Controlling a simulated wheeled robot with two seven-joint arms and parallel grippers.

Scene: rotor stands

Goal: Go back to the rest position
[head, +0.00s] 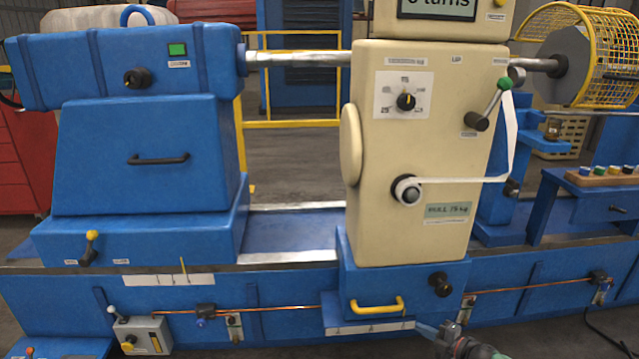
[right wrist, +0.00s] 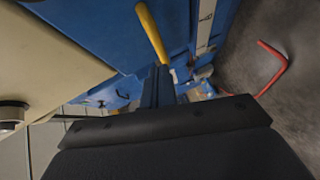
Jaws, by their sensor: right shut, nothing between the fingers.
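My right gripper (head: 422,329) shows at the bottom of the head view, right of the middle, with its forearm coming in from the bottom edge. It is shut and empty. It is just below the cream carriage's yellow handle (head: 377,306) and apart from it in the head view. In the right wrist view my dark gripper body (right wrist: 165,130) fills the bottom, and the yellow handle (right wrist: 152,32) shows beyond the narrow fingers. My left gripper is not in view.
The blue machine bed (head: 270,325) spans the front. A blue headstock (head: 145,160) stands at left, the cream carriage (head: 425,140) in the middle, and a yellow cage (head: 600,60) at right. A red bent rod (right wrist: 275,68) shows over the floor.

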